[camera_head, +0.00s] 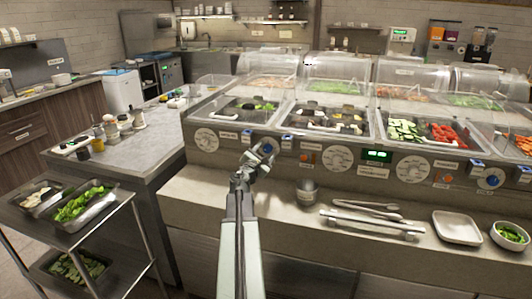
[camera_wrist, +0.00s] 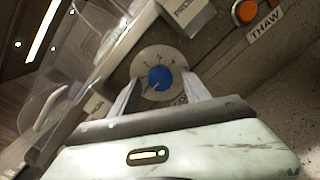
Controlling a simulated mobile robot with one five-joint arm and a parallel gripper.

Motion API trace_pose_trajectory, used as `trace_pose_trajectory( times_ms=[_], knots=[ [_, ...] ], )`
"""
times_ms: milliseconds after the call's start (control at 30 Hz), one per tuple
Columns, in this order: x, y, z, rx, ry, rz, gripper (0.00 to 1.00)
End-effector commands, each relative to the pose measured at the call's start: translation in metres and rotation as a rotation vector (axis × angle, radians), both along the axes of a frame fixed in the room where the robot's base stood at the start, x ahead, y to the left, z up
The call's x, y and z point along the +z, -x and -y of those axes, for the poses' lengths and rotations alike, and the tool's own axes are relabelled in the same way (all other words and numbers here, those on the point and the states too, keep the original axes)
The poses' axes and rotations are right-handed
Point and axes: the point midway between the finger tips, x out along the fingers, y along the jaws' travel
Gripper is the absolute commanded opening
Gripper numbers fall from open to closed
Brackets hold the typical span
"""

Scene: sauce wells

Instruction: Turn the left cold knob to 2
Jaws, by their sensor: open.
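The left cold knob (camera_head: 267,149) is a small blue knob on the sauce-well front panel, left of centre. In the wrist view the blue knob (camera_wrist: 160,78) sits in the middle of a round pale dial (camera_wrist: 150,58) with dark marks; its setting is too small to read. My gripper (camera_head: 257,161) is right in front of the knob in the head view. In the wrist view my gripper (camera_wrist: 159,84) is open, with one finger on each side of the knob. Gaps show between the fingers and the knob, and the fingers cover the dial's lower sides.
A large white dial (camera_head: 205,139) is left of the knob, and another white dial (camera_head: 338,158) is to the right. Another blue knob (camera_head: 492,180) is at the far right. A metal cup (camera_head: 307,191) and tongs (camera_head: 368,208) are on the ledge below. An orange button (camera_wrist: 245,11) shows beside a THAW label.

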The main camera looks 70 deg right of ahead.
Motion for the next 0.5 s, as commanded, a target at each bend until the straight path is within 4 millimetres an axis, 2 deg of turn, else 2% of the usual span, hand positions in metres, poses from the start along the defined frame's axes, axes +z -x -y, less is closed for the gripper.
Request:
trace_pose_trajectory(
  times_ms=[100, 300, 367, 500],
  knots=[
    [0.0, 0.0004, -0.0006, 0.0, 0.0, 0.0, 0.52],
    [0.0, 0.0006, -0.0006, -0.001, -0.001, 0.0, 0.0],
    [0.0, 0.0018, 0.0048, -0.004, 0.0, 0.0, 0.0],
    [0.0002, 0.0017, 0.0008, -0.002, 0.0, 0.009, 0.0]
  ],
)
